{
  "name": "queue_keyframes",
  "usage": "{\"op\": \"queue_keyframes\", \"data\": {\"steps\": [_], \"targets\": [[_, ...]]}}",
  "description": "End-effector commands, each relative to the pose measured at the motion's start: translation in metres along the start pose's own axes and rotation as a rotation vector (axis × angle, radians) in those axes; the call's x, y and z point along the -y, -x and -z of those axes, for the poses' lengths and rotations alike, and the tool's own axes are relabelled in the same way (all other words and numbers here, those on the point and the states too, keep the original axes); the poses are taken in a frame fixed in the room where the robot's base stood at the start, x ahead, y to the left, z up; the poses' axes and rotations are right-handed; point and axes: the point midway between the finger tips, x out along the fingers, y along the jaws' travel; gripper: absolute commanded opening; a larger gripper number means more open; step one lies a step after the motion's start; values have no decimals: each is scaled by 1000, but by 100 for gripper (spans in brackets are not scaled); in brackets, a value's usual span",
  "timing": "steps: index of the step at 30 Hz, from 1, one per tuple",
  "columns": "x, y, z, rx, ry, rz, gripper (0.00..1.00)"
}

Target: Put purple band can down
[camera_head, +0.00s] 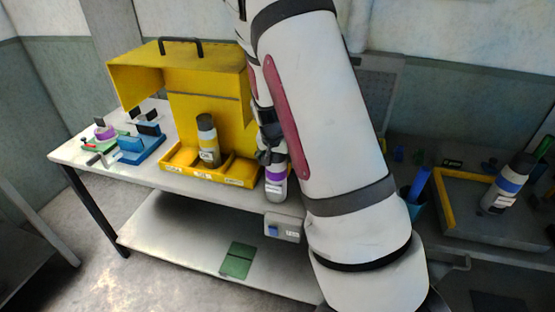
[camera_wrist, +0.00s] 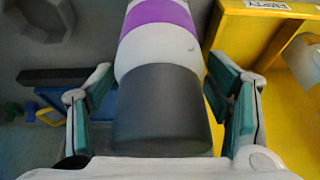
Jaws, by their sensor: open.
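The purple band can (camera_head: 275,188) is grey-white with a dark cap. It is upright at the front right of the pale table (camera_head: 225,193), just right of the yellow compartment tray (camera_head: 205,183). Its base looks to be at the tabletop, though contact is hard to confirm. In the wrist view the can (camera_wrist: 160,55) lies between the two fingers of my gripper (camera_wrist: 165,105). The fingers are spread on either side of it, with a gap visible on the left. In the head view my arm partly hides the gripper (camera_head: 270,155) and the can's top.
A yellow band can (camera_head: 208,142) stands in the tray under a yellow hood (camera_head: 180,75). A blue rack (camera_head: 142,147) is at left. A grey box with a blue button (camera_head: 282,228) is on the table front. A blue band can (camera_head: 507,184) stands at far right.

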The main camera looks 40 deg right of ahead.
Motion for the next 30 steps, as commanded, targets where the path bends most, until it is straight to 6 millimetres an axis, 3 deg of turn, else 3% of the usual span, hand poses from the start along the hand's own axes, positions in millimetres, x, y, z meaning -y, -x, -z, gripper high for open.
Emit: {"op": "queue_keyframes", "data": {"steps": [5,18,26,30], "targets": [[2,16,2,-4,1,4,72],[1,100,1,-2,2,4,72],[1,124,0,1,4,6,72],[2,146,-10,22,36,46,72]]}}
